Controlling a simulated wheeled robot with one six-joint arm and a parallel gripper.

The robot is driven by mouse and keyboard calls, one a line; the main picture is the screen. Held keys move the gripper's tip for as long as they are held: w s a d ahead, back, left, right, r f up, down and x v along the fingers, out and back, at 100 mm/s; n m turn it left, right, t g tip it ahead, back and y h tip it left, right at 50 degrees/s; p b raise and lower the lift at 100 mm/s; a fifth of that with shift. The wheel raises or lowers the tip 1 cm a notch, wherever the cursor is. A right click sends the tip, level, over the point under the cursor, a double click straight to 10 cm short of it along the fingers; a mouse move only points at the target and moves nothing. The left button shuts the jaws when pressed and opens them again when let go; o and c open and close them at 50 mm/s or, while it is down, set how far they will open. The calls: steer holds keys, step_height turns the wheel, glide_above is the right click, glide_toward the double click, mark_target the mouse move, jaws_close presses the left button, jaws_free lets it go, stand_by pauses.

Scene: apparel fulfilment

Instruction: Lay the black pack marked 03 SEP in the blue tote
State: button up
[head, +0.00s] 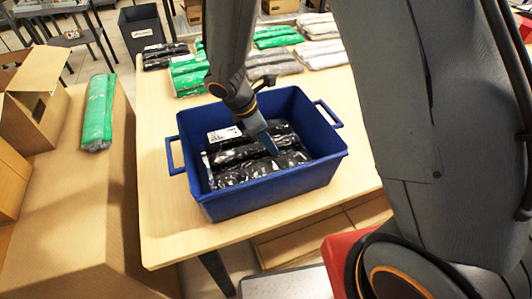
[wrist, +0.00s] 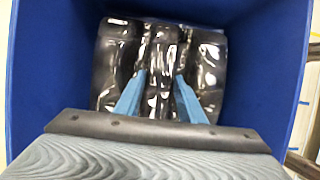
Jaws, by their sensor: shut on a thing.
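The blue tote (head: 270,197) stands on the wooden table, and its blue walls also surround the wrist view (wrist: 265,60). Several black glossy packs (head: 232,176) lie side by side inside it. My gripper (head: 270,145) reaches down into the tote. In the wrist view my gripper (wrist: 160,82) has its two blue fingers shut on the middle black pack (wrist: 160,50), with a black pack on each side. The held pack is down among the others. A white label shows on a pack in the head view, but its print is too small to read.
Green, black and grey packs (head: 275,66) lie in rows on the table (head: 160,220) behind the tote. A green pack (head: 98,112) lies on a large cardboard box at left. A dark bin (head: 140,30) stands on the floor. Bare tabletop shows left of the tote.

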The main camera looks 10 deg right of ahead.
mark_target(268, 152)
steer(key=shift+f+p, duration=0.3)
steer(key=shift+f, duration=2.15)
steer(key=shift+f, duration=0.2)
steer(key=o, duration=1.2)
steer(key=shift+r, duration=0.2)
steer(key=b+v, duration=0.2)
steer(key=v, duration=1)
steer(key=shift+s+r, duration=0.1)
steer(key=shift+r, duration=0.05)
